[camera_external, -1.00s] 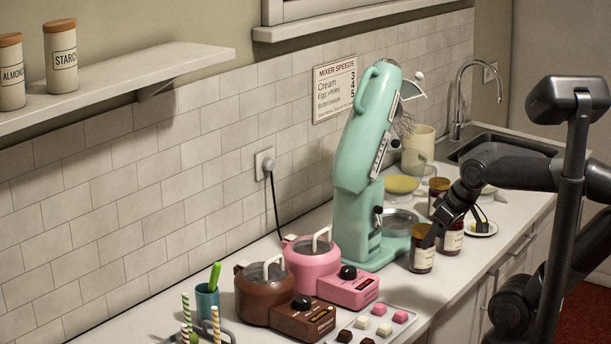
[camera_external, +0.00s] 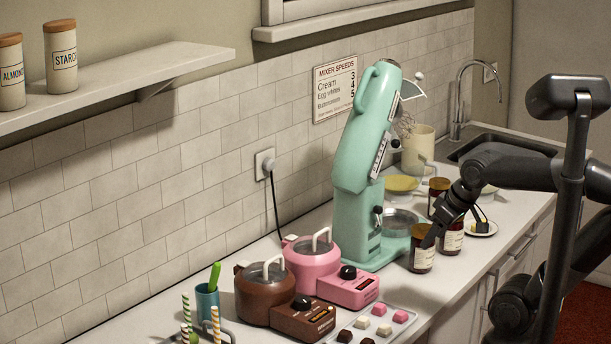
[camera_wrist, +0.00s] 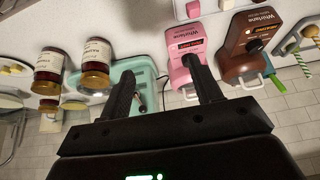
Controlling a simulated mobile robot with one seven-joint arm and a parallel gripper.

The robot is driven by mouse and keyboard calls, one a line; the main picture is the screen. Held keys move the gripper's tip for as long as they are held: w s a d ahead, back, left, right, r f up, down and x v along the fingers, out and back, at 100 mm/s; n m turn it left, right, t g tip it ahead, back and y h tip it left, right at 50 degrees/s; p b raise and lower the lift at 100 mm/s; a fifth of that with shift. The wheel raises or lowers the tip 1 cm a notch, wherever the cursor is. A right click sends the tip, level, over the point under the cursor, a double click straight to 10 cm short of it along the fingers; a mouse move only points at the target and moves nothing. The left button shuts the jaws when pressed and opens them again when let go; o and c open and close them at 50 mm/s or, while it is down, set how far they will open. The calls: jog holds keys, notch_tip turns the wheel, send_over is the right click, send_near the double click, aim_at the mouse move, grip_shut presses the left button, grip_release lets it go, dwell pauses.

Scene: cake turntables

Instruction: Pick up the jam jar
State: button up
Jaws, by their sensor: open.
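Two dark jars with brown lids and white labels stand close together on the counter, a nearer jar (camera_external: 421,260) and another jar (camera_external: 453,240) just right of it. A third similar jar (camera_external: 434,207) stands behind them. I cannot read which one is jam. The wrist view shows two jars at its left, one jar (camera_wrist: 48,66) and another jar (camera_wrist: 95,54). My gripper (camera_external: 432,237) is by the front jars in the external view, hiding part of them. In the wrist view my gripper (camera_wrist: 160,64) is open, with no jar between its fingers.
A mint stand mixer (camera_external: 354,195) with a steel bowl (camera_external: 400,218) stands left of the jars. A pink melting pot (camera_external: 312,262), a brown one (camera_external: 262,293) and a sweets tray (camera_external: 372,338) are nearer. A small plate (camera_external: 490,230) and the sink (camera_external: 505,141) lie to the right.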

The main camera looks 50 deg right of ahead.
dwell(0.3)
jog(key=o, duration=0.6)
jog(key=shift+f, duration=0.1)
